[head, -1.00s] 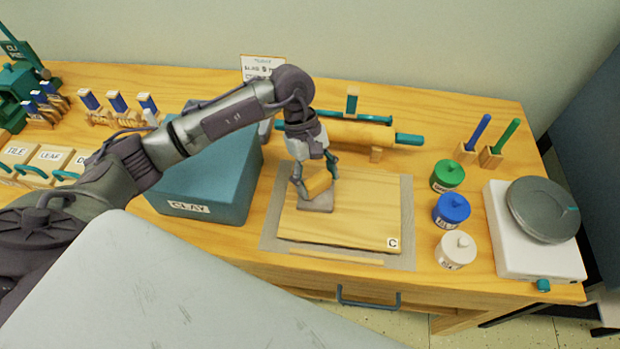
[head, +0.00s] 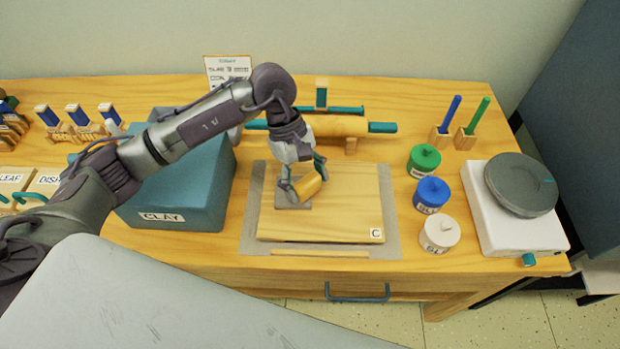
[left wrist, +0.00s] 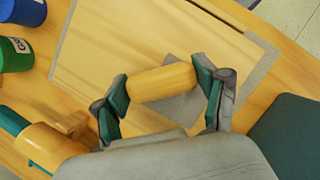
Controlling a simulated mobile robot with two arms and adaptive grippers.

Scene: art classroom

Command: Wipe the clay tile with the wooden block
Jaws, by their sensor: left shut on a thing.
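My left gripper (head: 304,180) is shut on the wooden block (head: 309,187), which is yellowish and tilted. The block also shows between the fingers in the left wrist view (left wrist: 162,82). The clay tile (head: 293,203) is a thin grey square on the left part of a wooden board (head: 345,222). The block is over the tile's right side and partly hides it. In the left wrist view the tile (left wrist: 187,106) shows past the block's edge. I cannot tell whether block and tile touch. My right gripper is not in view.
The board lies on a grey mat (head: 250,225). A teal clay box (head: 190,185) stands left, a rolling pin (head: 335,126) behind. Green (head: 424,160), blue (head: 431,194) and white (head: 439,233) jars and a scale (head: 515,215) stand right. The board's right part is clear.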

